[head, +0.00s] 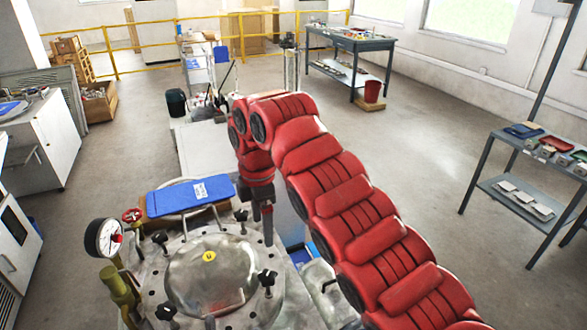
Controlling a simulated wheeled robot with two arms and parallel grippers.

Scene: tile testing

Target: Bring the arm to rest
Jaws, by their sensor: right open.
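My right arm (370,225), in padded red segments, rises from the lower right and bends down at its far end. My right gripper (262,225) points downward, open, with nothing seen between its fingers. It is just right of a round metal lid (212,272) with a yellow mark and several black knobs. I cannot tell whether it touches the metal below. My left gripper does not show.
A pressure gauge (104,238) and a red valve handle (132,215) stand left of the lid. A blue clipboard-like panel (190,196) lies behind it. A shelf table (528,160) stands at right, a grey workbench (350,44) at the back.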

